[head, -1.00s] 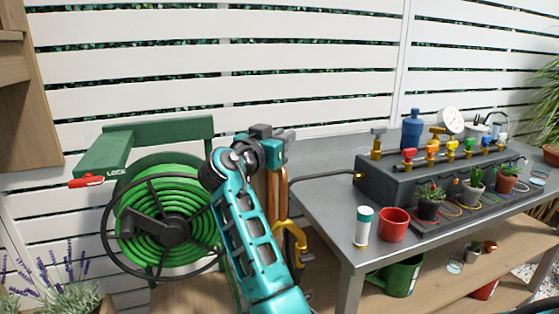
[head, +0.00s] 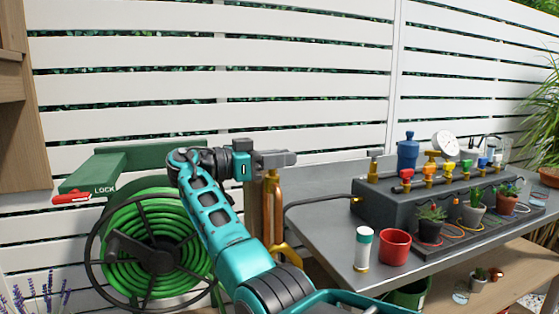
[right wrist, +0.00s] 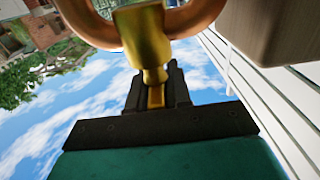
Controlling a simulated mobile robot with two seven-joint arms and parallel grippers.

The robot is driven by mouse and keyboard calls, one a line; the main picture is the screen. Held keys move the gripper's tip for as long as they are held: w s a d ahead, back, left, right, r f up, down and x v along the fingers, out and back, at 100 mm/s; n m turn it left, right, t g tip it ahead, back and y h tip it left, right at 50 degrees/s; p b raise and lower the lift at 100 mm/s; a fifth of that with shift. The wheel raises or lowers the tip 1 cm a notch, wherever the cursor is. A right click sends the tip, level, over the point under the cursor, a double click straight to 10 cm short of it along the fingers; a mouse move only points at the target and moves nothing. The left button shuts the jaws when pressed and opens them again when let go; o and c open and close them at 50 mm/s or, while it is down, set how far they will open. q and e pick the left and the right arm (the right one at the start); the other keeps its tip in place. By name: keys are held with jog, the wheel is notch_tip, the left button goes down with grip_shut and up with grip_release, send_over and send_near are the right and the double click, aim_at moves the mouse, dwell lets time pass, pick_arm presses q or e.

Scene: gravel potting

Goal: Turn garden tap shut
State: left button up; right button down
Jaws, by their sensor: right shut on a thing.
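The garden tap's upright copper pipe (head: 273,200) stands against a wooden post in the head view, with a yellow brass spout (head: 286,254) lower down. My right gripper (head: 284,158) is at the top of the pipe, pointing right. In the right wrist view, its dark fingers (right wrist: 158,92) are shut on a narrow brass piece of the garden tap (right wrist: 145,36), below a curved copper pipe. The fingers partly hide this brass piece, and the head view does not show the grip clearly. My left gripper is not in view.
A green hose reel (head: 155,245) with a red LOCK lever (head: 72,198) stands left of my arm. To the right, a grey table (head: 318,215) bears a white bottle (head: 362,248), a red cup (head: 394,246), a dark valve manifold (head: 380,205) and potted plants.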

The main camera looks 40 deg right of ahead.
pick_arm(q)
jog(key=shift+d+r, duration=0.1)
pick_arm(e)
jog(key=shift+g, duration=0.3)
jog(key=c, duration=1.1)
grip_release()
jog(key=shift+c, duration=0.2)
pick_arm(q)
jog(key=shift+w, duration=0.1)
